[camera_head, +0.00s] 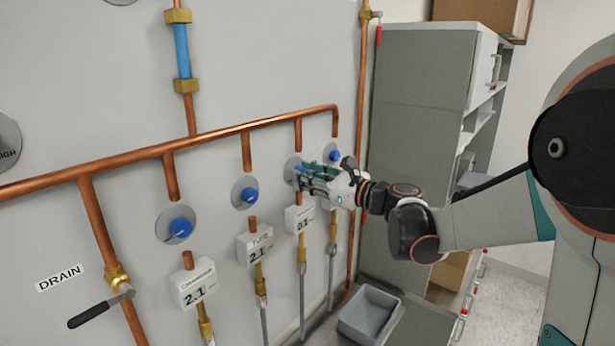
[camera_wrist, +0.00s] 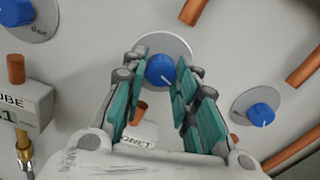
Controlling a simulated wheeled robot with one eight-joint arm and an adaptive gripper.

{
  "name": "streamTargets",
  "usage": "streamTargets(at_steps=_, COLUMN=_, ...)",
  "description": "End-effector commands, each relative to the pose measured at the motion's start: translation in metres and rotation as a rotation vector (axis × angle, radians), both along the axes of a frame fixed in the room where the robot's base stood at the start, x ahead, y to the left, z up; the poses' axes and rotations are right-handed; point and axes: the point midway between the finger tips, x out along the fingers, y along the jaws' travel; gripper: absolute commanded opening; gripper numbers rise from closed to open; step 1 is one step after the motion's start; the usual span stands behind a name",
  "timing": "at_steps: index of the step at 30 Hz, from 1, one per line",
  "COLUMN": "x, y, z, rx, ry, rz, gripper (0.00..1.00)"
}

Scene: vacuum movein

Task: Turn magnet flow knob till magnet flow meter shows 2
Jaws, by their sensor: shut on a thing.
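The magnet flow knob (camera_wrist: 160,71) is a blue knob with a white pointer mark on a round grey plate in the wrist view. My gripper (camera_wrist: 158,74) has its teal-padded fingers on either side of it, shut on it. In the head view my gripper (camera_head: 312,178) is at the wall and mostly hides this knob. The magnet flow meter (camera_head: 300,221) is a white box below the knob, and its display appears to read 0.1. In the wrist view the meter (camera_wrist: 137,141) is mostly covered by my gripper; only the letters "GNET" show.
Other blue knobs sit to the left (camera_head: 250,195) and right (camera_head: 334,156) along the copper pipe (camera_head: 130,163). Two meters to the left (camera_head: 257,246) (camera_head: 196,288) read 2.1. A grey bin (camera_head: 369,318) stands below, and a grey cabinet (camera_head: 420,95) is at right.

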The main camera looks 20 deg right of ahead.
Motion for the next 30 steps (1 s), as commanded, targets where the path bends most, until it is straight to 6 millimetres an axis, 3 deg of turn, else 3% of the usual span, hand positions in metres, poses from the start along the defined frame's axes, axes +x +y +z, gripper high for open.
streamTargets(at_steps=11, x=-0.0002, y=-0.0001, z=-0.0007, rx=-0.080, ry=-0.058, rz=0.000, gripper=0.04)
streamTargets(at_steps=30, x=0.0003, y=-0.0007, z=-0.0006, rx=-0.541, ry=-0.393, rz=0.000, gripper=0.04)
